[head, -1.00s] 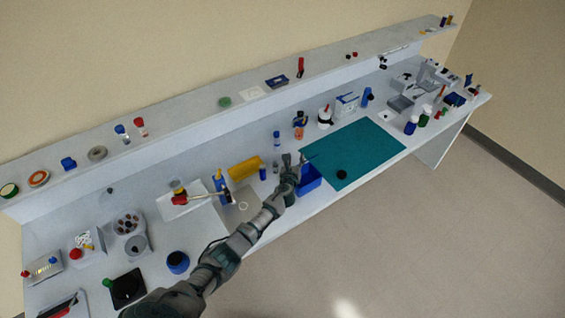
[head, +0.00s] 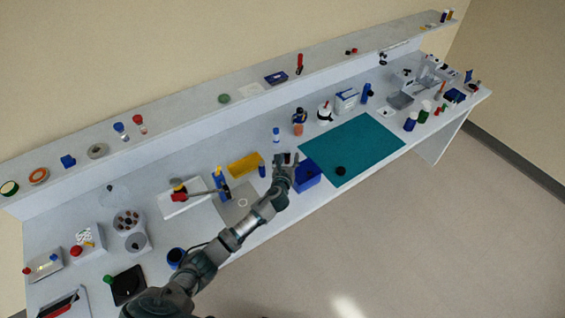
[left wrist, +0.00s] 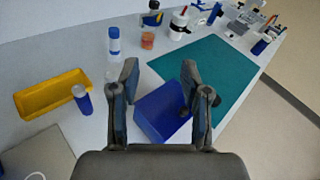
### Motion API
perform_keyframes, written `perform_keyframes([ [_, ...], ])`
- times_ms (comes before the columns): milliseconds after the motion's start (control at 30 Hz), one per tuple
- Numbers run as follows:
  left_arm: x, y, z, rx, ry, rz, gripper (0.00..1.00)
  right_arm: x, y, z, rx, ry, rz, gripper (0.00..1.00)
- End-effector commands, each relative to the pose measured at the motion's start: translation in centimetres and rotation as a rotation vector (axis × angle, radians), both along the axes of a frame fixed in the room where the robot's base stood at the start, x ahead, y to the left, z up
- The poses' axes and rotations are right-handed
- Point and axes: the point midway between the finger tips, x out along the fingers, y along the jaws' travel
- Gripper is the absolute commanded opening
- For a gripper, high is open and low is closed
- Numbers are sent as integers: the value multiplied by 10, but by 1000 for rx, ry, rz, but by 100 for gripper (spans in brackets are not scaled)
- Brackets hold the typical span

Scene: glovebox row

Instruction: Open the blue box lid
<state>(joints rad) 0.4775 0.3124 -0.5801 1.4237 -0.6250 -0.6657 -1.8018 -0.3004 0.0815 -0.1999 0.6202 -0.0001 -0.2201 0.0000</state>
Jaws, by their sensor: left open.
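The blue box (head: 307,177) stands near the bench's front edge, against the left end of the teal mat. It also shows in the left wrist view (left wrist: 160,112), between and beyond my fingers. I cannot tell how its lid lies. My left gripper (head: 284,161) is open and empty, just left of the box and above the bench. In the left wrist view its two fingers (left wrist: 160,88) stand apart, and the right finger overlaps part of the box. My right gripper is not in view.
The teal mat (head: 352,149) bears a small black round thing (head: 340,171). A yellow tray (head: 244,164), a blue-capped bottle (head: 276,136) and a small blue cylinder (head: 262,170) stand left of and behind the box. A long shelf (head: 190,110) runs along the back.

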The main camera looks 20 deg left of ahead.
Motion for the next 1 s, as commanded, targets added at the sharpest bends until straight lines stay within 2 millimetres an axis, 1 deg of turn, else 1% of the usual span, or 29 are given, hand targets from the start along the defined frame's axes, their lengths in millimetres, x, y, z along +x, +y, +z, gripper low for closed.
perform_keyframes([
  [800, -51, 7, 35, 0, 2, -1, 46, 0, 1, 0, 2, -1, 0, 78],
  [1000, -56, 7, 39, 0, 2, -1, 46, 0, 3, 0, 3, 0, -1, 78],
])
